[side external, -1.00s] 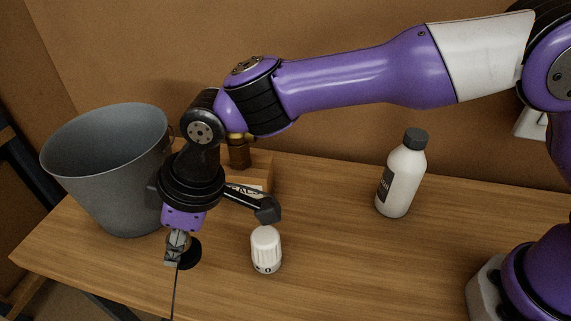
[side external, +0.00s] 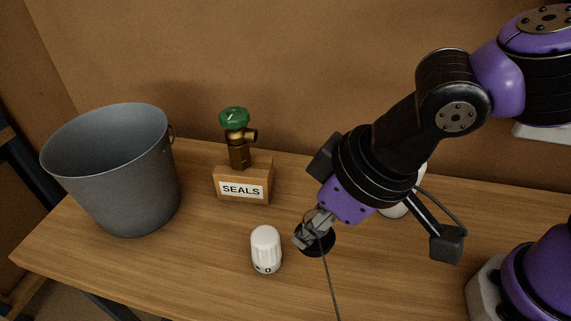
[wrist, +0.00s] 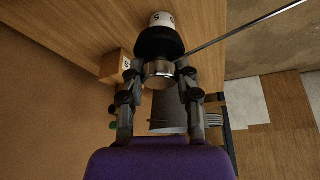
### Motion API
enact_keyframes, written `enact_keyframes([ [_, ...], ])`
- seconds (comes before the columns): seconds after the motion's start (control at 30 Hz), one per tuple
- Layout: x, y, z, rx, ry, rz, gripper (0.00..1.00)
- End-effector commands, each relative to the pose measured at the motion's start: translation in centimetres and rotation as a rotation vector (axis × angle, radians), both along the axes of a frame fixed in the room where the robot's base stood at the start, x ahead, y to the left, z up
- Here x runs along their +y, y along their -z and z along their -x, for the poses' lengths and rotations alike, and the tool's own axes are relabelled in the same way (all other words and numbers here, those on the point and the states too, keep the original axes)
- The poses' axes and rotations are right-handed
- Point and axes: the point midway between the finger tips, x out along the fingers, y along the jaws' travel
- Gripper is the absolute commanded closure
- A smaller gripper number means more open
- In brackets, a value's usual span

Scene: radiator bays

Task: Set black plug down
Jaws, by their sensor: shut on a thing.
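The black plug (side external: 321,242) is a black round piece with a metal collar and a thin dark line running from it. In the side external view it is at my gripper (side external: 312,229), right of the white knob. My gripper is shut on the plug, and its fingers partly cover it. In the wrist view the plug (wrist: 158,42) sits between and beyond the fingertips (wrist: 158,74), black end pointing away. I cannot tell whether the plug touches the table or is held just above it.
A white bottle (side external: 398,209) is mostly hidden behind my gripper. Bare table (side external: 200,270) lies front left.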

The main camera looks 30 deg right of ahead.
Motion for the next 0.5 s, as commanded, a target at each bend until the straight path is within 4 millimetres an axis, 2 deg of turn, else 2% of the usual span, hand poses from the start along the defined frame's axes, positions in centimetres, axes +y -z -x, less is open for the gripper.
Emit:
enact_keyframes([
  [0.17,-2.4,1.1,-1.0,-0.005,0.056,0.003,1.0],
  [0.5,-7.0,6.1,-7.7,0.0,0.057,0.003,1.0],
])
